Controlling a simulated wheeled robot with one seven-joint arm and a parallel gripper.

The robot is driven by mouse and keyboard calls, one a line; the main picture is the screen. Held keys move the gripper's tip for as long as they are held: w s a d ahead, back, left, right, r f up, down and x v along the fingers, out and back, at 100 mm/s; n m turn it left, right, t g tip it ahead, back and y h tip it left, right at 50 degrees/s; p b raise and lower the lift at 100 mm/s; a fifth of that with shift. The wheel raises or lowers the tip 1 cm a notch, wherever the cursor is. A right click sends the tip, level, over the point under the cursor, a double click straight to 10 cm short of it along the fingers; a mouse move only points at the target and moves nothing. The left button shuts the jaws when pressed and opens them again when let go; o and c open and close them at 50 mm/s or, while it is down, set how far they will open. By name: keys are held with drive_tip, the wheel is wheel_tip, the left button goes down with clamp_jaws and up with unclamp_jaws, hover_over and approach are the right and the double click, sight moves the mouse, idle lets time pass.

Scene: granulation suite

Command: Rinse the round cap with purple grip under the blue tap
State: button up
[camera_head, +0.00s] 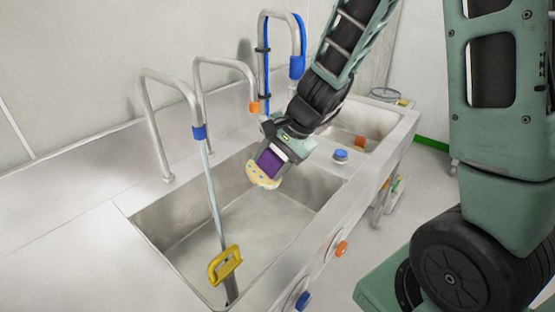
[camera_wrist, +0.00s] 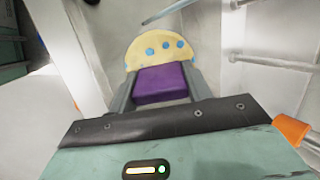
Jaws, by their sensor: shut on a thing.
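The round cap (camera_head: 263,180) is pale yellow with blue dots and has a purple grip (camera_head: 270,162). My gripper (camera_head: 274,158) is shut on the purple grip and holds the cap over the large sink basin. In the wrist view the cap (camera_wrist: 160,48) shows beyond the purple grip (camera_wrist: 160,84), between the fingers (camera_wrist: 160,92). The blue-collared tap (camera_head: 199,132) at the left has a pale stream (camera_head: 212,185) running down from it. The cap is to the right of this stream, apart from it in the head view.
An orange-collared tap (camera_head: 254,107) stands behind the cap, and a tall tap with a blue hose and head (camera_head: 297,67) to its right. A yellow handle (camera_head: 225,265) is at the basin's front.

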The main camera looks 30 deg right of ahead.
drive_tip(key=w+a+f+p, duration=0.2)
drive_tip(key=w+a, duration=0.6)
drive_tip(key=shift+w+a+f, duration=0.2)
drive_tip(key=shift+w+a, duration=0.1)
drive_tip(key=shift+w, duration=0.1)
idle(0.4)
drive_tip(key=shift+w+d+p, duration=0.1)
drive_tip(key=shift+p, duration=0.2)
drive_tip(key=shift+w+d, duration=0.35)
drive_tip(key=shift+a, duration=0.1)
idle(0.4)
drive_tip(key=shift+s, duration=0.15)
drive_tip(key=shift+s+a, duration=0.3)
drive_tip(key=shift+a, duration=0.05)
drive_tip(key=shift+b, duration=0.3)
